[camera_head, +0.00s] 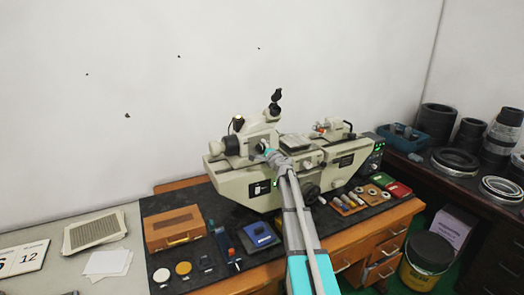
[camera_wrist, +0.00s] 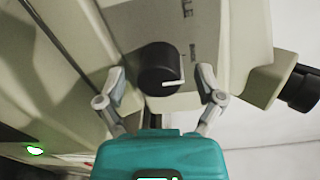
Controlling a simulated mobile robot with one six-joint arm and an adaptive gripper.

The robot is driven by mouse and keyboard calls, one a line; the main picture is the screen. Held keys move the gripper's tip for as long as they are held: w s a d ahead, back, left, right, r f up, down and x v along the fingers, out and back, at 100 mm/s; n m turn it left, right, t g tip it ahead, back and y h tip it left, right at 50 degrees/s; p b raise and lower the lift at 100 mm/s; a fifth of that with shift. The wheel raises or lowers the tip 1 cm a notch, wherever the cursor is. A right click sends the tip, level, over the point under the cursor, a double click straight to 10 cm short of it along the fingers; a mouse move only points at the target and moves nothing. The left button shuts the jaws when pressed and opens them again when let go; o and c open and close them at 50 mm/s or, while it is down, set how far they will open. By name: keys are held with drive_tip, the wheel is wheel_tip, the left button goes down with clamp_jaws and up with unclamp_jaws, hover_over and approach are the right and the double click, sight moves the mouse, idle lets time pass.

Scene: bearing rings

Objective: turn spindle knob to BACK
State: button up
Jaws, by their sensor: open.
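The spindle knob (camera_wrist: 157,66) is a black round knob with a white pointer line on a cream machine panel. In the wrist view the line points toward the lower right. Lettering ending in "LE" and a small, hard-to-read label sit above and right of it. My gripper (camera_wrist: 161,85) is open, with one finger on each side of the knob; I cannot tell whether either touches it. In the head view my gripper (camera_head: 266,152) is at the front of the cream machine (camera_head: 232,183), and my arm hides the knob.
The machine stands on a dark mat on a wooden bench. A wooden box (camera_head: 174,228), a blue box (camera_head: 259,236) and a board of small parts (camera_head: 348,204) lie in front. A black cylinder (camera_wrist: 300,88) juts out right of the knob. Black rings (camera_head: 455,160) stand on the right table.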

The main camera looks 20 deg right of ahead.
drive_tip(key=shift+m, duration=0.4)
drive_tip(key=m, duration=0.3)
drive_tip(key=shift+m, duration=0.3)
drive_tip(key=m, duration=0.4)
drive_tip(key=shift+f+m, duration=0.1)
drive_tip(key=shift+m, duration=0.2)
drive_tip(key=m, duration=0.4)
drive_tip(key=shift+m+y+b, duration=0.3)
drive_tip(key=shift+b, duration=0.05)
drive_tip(key=m, duration=0.4)
drive_tip(key=shift+s+a, duration=0.1)
drive_tip(key=s, duration=1.3)
drive_tip(key=s+a+f+n+g+y+b, duration=0.2)
drive_tip(key=s+a+f+n+g, duration=0.2)
drive_tip(key=a+f+n, duration=0.3)
drive_tip(key=s+a+f+n+g+y+b, duration=0.2)
drive_tip(key=a+f+n, duration=0.5)
drive_tip(key=a+n, duration=0.5)
drive_tip(key=shift+s+a+n+g+y, duration=0.3)
drive_tip(key=shift+s+a+g+y, duration=0.3)
drive_tip(key=shift+s+a+g, duration=0.45)
